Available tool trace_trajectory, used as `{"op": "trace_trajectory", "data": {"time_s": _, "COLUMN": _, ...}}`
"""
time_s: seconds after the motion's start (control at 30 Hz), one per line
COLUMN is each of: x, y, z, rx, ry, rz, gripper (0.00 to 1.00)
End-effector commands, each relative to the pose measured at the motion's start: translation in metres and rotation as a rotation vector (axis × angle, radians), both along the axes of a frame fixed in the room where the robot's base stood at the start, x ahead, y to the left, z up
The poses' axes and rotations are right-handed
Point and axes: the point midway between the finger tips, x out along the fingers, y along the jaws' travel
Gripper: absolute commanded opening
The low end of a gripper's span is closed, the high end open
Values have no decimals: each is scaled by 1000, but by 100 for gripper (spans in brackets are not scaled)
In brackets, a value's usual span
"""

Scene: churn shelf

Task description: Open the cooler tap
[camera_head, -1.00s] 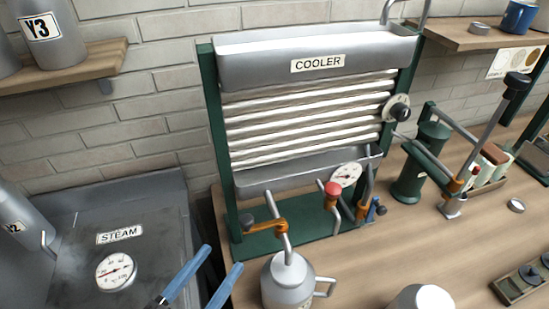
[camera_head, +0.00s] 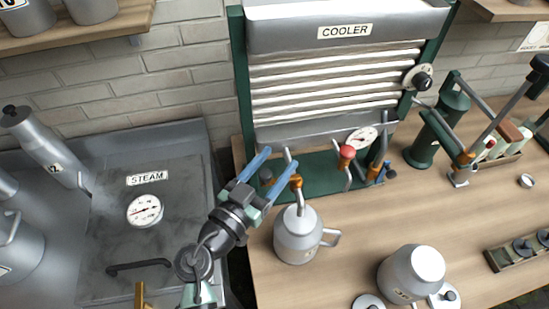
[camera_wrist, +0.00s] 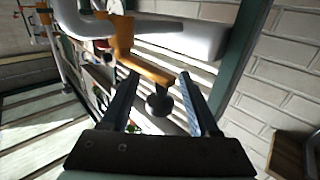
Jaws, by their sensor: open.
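The cooler (camera_head: 345,48) is a grey trough over pale horizontal pipes in a green frame. Its tap (camera_head: 296,182) is orange, with a dark knob (camera_head: 266,175) on a lever pointing left. My gripper (camera_head: 281,158) is open at the tap, with blue fingers on either side of the knob. In the wrist view the orange tap (camera_wrist: 140,62) lies ahead of my gripper (camera_wrist: 160,76), and the dark knob (camera_wrist: 159,104) shows between the fingers. I cannot tell whether a finger touches it. The fingers partly hide the lever in the head view.
A metal can (camera_head: 297,238) stands under the tap spout. A red-knobbed valve (camera_head: 347,153) and a dial (camera_head: 362,139) are to the right. A steam unit (camera_head: 145,248) is at the left. An overturned can (camera_head: 412,272) stands on the counter (camera_head: 350,245).

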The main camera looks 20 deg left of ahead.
Motion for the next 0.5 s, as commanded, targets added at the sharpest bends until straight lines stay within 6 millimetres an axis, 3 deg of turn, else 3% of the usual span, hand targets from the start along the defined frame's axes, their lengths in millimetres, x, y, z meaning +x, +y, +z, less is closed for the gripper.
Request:
{"op": "trace_trajectory", "data": {"time_s": 0.27, "x": 1, "y": 0, "z": 0, "rx": 0, "ry": 0, "rz": 0, "gripper": 60}}
{"op": "trace_trajectory", "data": {"time_s": 0.5, "x": 1, "y": 0, "z": 0, "rx": 0, "ry": 0, "rz": 0, "gripper": 17}}
